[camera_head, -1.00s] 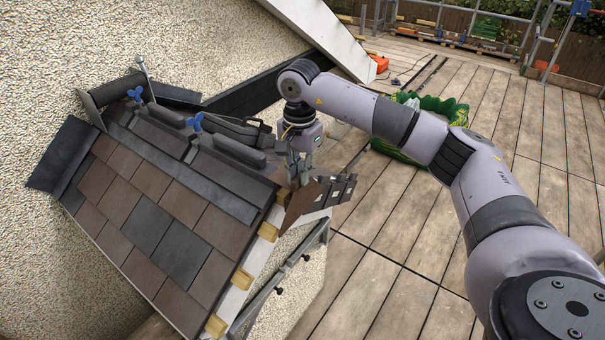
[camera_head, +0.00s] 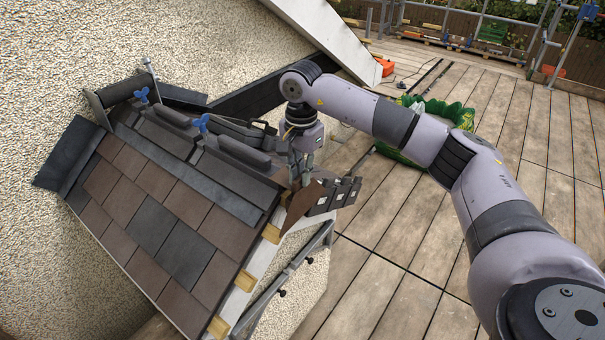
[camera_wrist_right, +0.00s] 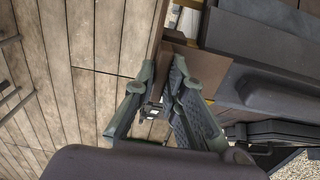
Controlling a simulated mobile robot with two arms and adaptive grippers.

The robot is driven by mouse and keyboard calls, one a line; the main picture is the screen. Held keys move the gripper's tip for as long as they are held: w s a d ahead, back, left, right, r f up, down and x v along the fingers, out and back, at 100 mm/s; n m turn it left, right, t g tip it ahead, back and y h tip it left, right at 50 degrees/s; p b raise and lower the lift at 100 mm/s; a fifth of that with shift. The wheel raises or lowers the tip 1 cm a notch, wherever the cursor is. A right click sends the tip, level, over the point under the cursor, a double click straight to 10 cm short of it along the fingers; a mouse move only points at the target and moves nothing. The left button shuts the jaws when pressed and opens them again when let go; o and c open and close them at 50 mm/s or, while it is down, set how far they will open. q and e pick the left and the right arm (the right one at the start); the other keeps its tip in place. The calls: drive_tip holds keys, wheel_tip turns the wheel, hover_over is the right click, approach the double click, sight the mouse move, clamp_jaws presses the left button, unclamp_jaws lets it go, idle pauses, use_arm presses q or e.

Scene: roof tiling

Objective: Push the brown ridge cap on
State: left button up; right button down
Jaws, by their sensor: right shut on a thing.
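The brown ridge cap (camera_head: 303,204) is at the open right-hand end of the roof's ridge in the head view, with its brown face angled down. My right gripper (camera_head: 298,180) is shut on it from above. Whether the cap touches the neighbouring ridge piece is hard to tell. The fingers hide part of it. My left gripper is not in view.
The tiled roof (camera_head: 152,222) slopes down to the left, with blue-knobbed clamps (camera_head: 201,124) along its ridge. Dark slotted pieces (camera_head: 340,192) stick out right of the cap.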

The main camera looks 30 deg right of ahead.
drive_tip(key=shift+w, duration=0.1)
idle(0.5)
drive_tip(key=c, duration=1.6)
unclamp_jaws()
drive_tip(key=shift+o, duration=0.2)
drive_tip(key=shift+r+p, duration=1.8)
drive_tip(key=shift+r, duration=1.25)
drive_tip(key=shift+a, duration=0.1)
